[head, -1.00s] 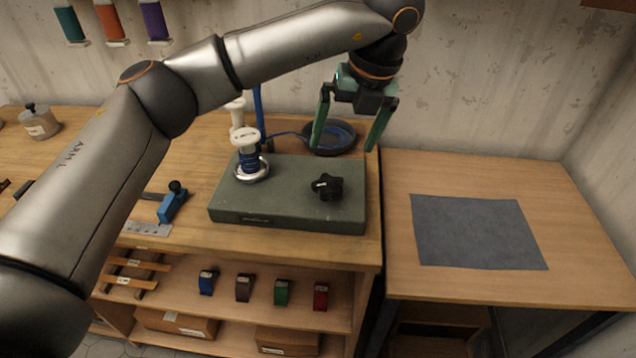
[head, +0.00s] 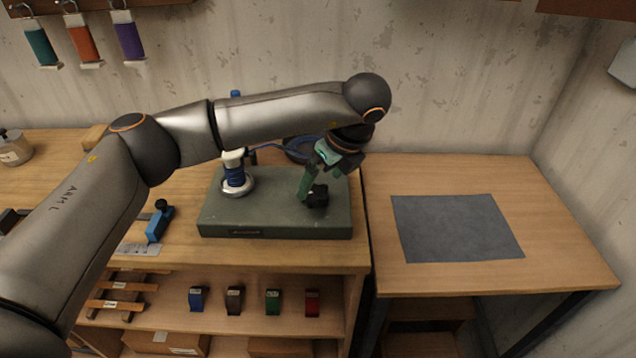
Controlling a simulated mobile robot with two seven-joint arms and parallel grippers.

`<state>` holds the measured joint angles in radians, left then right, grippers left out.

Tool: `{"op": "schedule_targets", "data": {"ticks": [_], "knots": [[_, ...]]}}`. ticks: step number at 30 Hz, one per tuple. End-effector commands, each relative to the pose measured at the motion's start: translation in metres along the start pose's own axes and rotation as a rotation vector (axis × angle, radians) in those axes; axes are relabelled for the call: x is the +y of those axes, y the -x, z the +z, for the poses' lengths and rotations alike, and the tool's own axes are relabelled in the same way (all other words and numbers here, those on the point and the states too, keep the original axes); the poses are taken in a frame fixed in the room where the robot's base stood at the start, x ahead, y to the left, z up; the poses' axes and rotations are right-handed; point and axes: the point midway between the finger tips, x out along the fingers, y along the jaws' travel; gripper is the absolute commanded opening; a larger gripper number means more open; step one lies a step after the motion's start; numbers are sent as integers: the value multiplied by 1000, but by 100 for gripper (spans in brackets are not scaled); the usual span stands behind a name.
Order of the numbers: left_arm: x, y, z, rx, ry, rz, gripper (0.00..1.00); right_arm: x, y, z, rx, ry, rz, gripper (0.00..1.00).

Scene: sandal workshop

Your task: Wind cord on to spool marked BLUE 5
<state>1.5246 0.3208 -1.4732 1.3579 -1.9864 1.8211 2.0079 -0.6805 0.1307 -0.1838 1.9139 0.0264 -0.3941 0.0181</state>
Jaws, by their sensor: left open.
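A green winder base (head: 275,215) stands on the bench. On its left, a white spool (head: 233,158) with blue cord (head: 235,176) wound round it sits upright on a silver disc (head: 237,190). Its marking cannot be read. The cord runs back toward a dark dish of blue cord (head: 297,149), partly hidden by my arm. A black knob (head: 318,197) is on the base's right side. My left gripper (head: 311,190) is open, pointing down at the knob, with one green finger beside it; the other finger is largely hidden. Contact cannot be told. My right gripper is out of view.
A grey mat (head: 457,228) lies on the clear right table (head: 565,235). Small coloured blocks stand on the shelf below.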

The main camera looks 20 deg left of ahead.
Motion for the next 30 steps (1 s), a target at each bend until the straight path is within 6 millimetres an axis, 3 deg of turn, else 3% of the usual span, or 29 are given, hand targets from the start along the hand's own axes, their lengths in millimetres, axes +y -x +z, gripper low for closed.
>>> {"op": "schedule_targets", "data": {"ticks": [6,17,30], "knots": [[0,-26,0,1,0,0,100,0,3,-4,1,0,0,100],[0,-33,0,0,0,0,100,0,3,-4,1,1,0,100],[0,-32,0,0,0,-1,53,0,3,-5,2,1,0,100]]}}
